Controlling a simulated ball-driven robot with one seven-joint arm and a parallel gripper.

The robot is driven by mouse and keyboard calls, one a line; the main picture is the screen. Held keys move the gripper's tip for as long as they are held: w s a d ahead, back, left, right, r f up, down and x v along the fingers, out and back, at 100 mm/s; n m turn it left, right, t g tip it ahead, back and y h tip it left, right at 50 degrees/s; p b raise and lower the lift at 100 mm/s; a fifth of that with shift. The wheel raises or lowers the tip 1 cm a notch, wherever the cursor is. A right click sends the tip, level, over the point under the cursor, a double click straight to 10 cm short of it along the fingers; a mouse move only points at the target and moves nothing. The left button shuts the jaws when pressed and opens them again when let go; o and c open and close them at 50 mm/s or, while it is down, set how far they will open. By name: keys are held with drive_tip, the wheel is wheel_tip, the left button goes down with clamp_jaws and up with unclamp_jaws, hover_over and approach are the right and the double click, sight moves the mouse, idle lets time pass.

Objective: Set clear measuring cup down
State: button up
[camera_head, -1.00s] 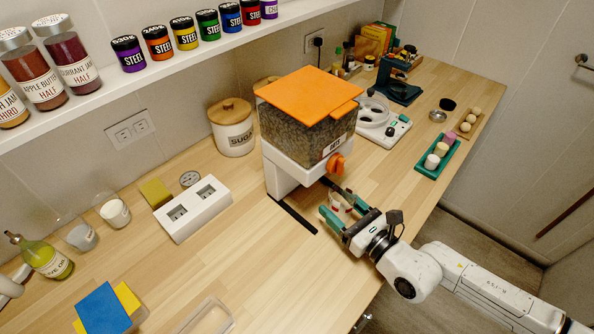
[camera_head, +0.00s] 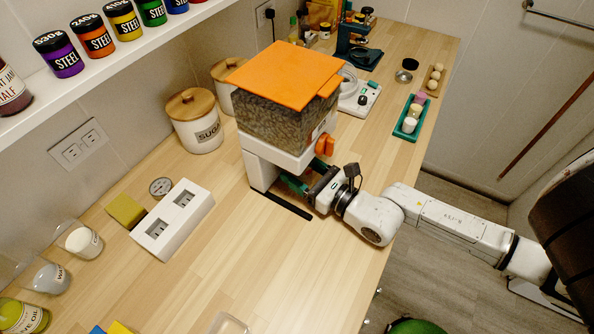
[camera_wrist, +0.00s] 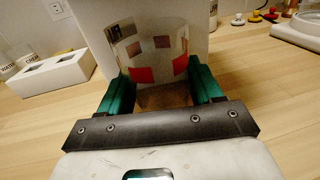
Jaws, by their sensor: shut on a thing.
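The clear measuring cup (camera_wrist: 152,52) stands upright between the green fingers of my gripper (camera_wrist: 160,82) in the wrist view. It has red marks on its wall, and the white stand of the dispenser is right behind it. My gripper is shut on the cup. In the head view my gripper (camera_head: 304,182) is low beneath the orange-lidded dispenser (camera_head: 290,95), in front of its white base. The cup is mostly hidden there, and I cannot tell whether its bottom touches the counter.
The wooden counter (camera_head: 220,260) is clear in front. A black strip (camera_head: 281,205) lies by the dispenser's base. A white two-slot block (camera_head: 173,222) is at left, the sugar canister (camera_head: 196,122) behind. A green tray (camera_head: 409,122) and a white scale (camera_head: 358,98) are at right.

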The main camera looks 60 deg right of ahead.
drive_tip(key=shift+w+f, duration=0.1)
drive_tip(key=shift+w, duration=0.05)
drive_tip(key=shift+f, duration=0.2)
drive_tip(key=o, duration=1.1)
drive_tip(key=shift+r, duration=0.15)
drive_tip(key=shift+s, duration=0.2)
drive_tip(key=s+b, duration=0.1)
drive_tip(key=s, duration=0.3)
drive_tip(key=s+a, duration=0.1)
drive_tip(key=s, duration=0.2)
drive_tip(key=s+b, duration=0.1)
drive_tip(key=s, duration=0.3)
drive_tip(key=shift+s+a+b, duration=0.35)
